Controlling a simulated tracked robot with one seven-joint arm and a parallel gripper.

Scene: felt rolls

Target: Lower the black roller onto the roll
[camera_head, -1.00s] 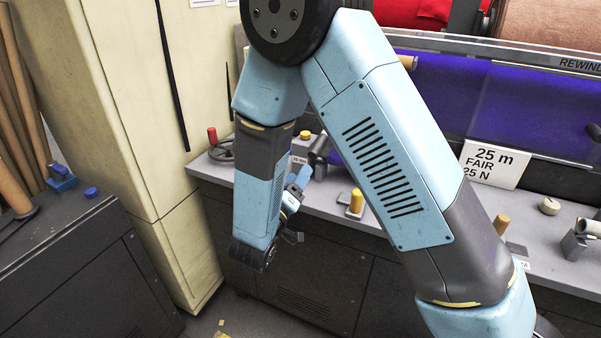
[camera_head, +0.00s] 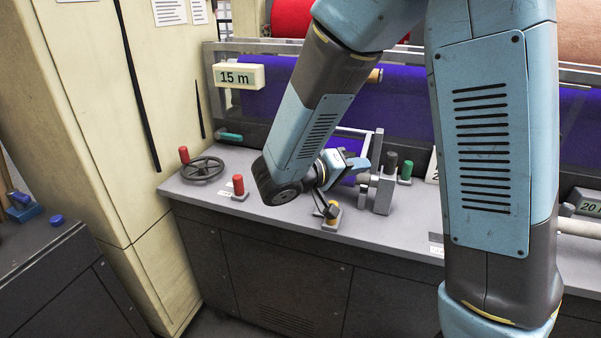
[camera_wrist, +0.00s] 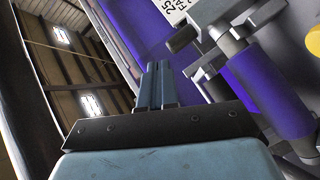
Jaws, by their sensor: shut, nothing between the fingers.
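My gripper (camera_head: 362,166) is shut and empty above the bench, in front of the machine; its two blue fingers (camera_wrist: 156,86) lie together in the wrist view. A black cylinder (camera_head: 391,162) stands on a grey block right of my gripper. A dark cylinder (camera_wrist: 182,38) on a grey bracket shows beyond my fingertips, apart from them; I cannot tell which of these is the black roller. A violet roll (camera_wrist: 265,95) runs beside the brackets in the wrist view. In the head view my arm partly hides this area.
A red-handled post (camera_head: 238,185), a handwheel (camera_head: 203,168) and a green knob (camera_head: 406,170) are also on the grey bench. A 15 m sign (camera_head: 239,77) hangs at the left. A cream cabinet (camera_head: 90,110) bounds the left side.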

